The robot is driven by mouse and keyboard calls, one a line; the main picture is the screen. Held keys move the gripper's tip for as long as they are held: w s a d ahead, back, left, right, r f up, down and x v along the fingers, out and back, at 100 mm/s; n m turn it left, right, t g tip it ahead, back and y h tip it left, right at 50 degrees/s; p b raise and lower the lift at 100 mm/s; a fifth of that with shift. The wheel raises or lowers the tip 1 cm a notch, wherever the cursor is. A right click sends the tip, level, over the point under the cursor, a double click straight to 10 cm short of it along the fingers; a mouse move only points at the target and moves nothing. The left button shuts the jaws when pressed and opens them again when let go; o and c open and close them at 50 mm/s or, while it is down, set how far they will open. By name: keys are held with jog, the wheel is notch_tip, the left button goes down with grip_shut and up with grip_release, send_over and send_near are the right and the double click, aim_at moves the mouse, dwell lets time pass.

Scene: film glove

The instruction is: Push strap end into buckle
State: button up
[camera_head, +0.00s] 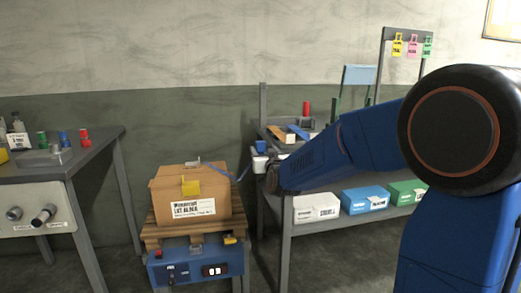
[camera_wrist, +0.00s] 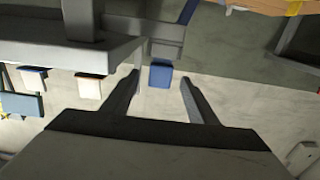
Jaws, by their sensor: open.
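A thin blue strap (camera_head: 240,174) runs between the carton top and the bench edge in the head view. A blue strip, which looks like the strap, also shows at the top of the wrist view (camera_wrist: 188,11). A blue block (camera_wrist: 160,76) appears between my fingertips in the wrist view, beside a grey bracket at the bench edge; I see no contact with the fingers. My gripper (camera_wrist: 160,80) is open, its two fingers apart on either side of the block in the picture. In the head view my gripper (camera_head: 273,178) is dark and small at the bench's left edge. I cannot tell which part is the buckle.
The carton (camera_head: 170,190) stands on a wooden pallet (camera_head: 153,234) above a blue control box (camera_head: 195,268). The shelf bench (camera_head: 286,232) holds a white box (camera_head: 317,208), a blue box (camera_head: 365,200) and a green box (camera_head: 407,193). A grey table (camera_head: 95,148) stands left.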

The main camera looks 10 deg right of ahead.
aim_at(261, 147)
jog(key=shift+w+r, duration=0.15)
jog(key=shift+w, duration=2.4)
jog(key=c, duration=1.2)
